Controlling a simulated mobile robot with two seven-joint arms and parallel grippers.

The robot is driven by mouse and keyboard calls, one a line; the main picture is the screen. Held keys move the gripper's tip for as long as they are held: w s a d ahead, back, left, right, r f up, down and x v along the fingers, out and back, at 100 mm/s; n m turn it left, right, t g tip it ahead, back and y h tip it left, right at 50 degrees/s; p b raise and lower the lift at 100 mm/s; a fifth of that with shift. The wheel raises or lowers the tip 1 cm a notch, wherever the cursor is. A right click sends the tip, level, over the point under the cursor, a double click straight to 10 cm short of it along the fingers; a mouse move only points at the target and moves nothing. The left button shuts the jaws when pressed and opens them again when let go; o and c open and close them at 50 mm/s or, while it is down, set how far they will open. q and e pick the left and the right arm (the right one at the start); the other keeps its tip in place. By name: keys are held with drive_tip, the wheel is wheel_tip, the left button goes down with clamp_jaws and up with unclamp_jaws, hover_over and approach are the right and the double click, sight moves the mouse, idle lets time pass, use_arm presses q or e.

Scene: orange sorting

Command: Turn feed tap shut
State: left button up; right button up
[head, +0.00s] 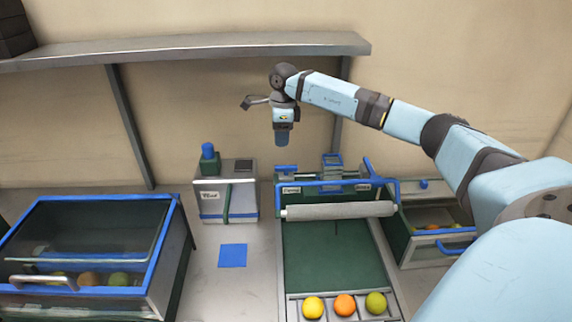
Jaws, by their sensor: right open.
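My right gripper (283,142) hangs pointing down in the air, above and behind the green machine (335,255). It is open and touches nothing. Several blue fittings could be the feed tap, and I cannot read the small labels well enough to tell which. One is a blue knob (208,151) on a pale box (226,201) left of the machine. Another is a blue handle (286,169) at the machine's back left, below my gripper. A blue block (332,160) stands further right along the back. My left gripper is not in view.
A grey roller (338,210) crosses the machine; several fruits, including an orange (345,305), lie at its front. A blue-edged glass-lidded case (85,196) stands left, a green bin (435,250) right. A shelf (190,46) runs behind. A blue square (232,256) marks the bench.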

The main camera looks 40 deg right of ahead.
sight(286, 166)
drive_tip(key=shift+h, duration=0.3)
drive_tip(key=f+p, duration=0.1)
drive_tip(key=f, duration=0.2)
drive_tip(key=d+f+p, duration=0.1)
drive_tip(key=f, duration=0.3)
drive_tip(key=f+p, duration=0.1)
drive_tip(key=f, duration=0.3)
drive_tip(key=shift+d+f, duration=0.1)
drive_tip(key=shift+d, duration=0.3)
drive_tip(key=shift+f, duration=0.65)
clamp_jaws()
